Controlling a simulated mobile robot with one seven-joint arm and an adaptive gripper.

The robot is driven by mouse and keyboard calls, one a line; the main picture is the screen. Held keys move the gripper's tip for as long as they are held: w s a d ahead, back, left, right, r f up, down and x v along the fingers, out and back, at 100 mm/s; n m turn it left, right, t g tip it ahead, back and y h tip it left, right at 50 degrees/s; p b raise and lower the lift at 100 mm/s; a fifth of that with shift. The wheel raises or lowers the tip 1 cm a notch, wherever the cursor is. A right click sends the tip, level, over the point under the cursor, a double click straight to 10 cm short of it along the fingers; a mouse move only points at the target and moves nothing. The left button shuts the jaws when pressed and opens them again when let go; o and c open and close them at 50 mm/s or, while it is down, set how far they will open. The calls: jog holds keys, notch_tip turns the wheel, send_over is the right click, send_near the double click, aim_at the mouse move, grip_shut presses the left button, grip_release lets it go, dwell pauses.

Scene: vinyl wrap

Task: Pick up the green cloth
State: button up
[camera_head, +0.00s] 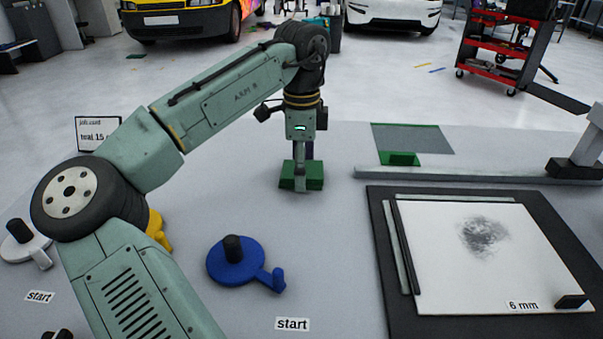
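A green block-like folded piece (315,170), which looks like the green cloth, lies on the grey table near the middle of the view. My gripper (301,178) points straight down at it. One pale finger comes down in front of its near side. The other finger is mostly hidden behind, so I cannot tell whether the fingers press on the cloth. The cloth seems to rest on the table or just above it.
A dark grey sheet (420,137) with a small green patch (399,158) lies to the right. A black-framed white panel (455,255) is at front right. A blue round tool (237,264) stands at front; a yellow one (157,228) is partly behind my arm. Table around the cloth is clear.

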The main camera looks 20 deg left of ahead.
jog(key=c, duration=1)
jog(key=shift+c, duration=0.2)
notch_tip(320, 180, up, 3)
jog(key=p, duration=0.3)
jog(key=shift+p, duration=0.3)
jog(key=s+d+p, duration=0.1)
jog(key=s+d, duration=0.2)
jog(key=s+d+r+p, duration=0.1)
jog(key=s+d, duration=0.2)
jog(key=s, duration=0.1)
jog(key=s+d+r+p, duration=0.1)
jog(key=s+d, duration=0.2)
jog(key=s, duration=0.1)
jog(key=shift+s, duration=0.2)
jog(key=shift+s+d+p, duration=0.3)
jog(key=shift+s+d, duration=0.15)
jog(key=shift+s, duration=0.15)
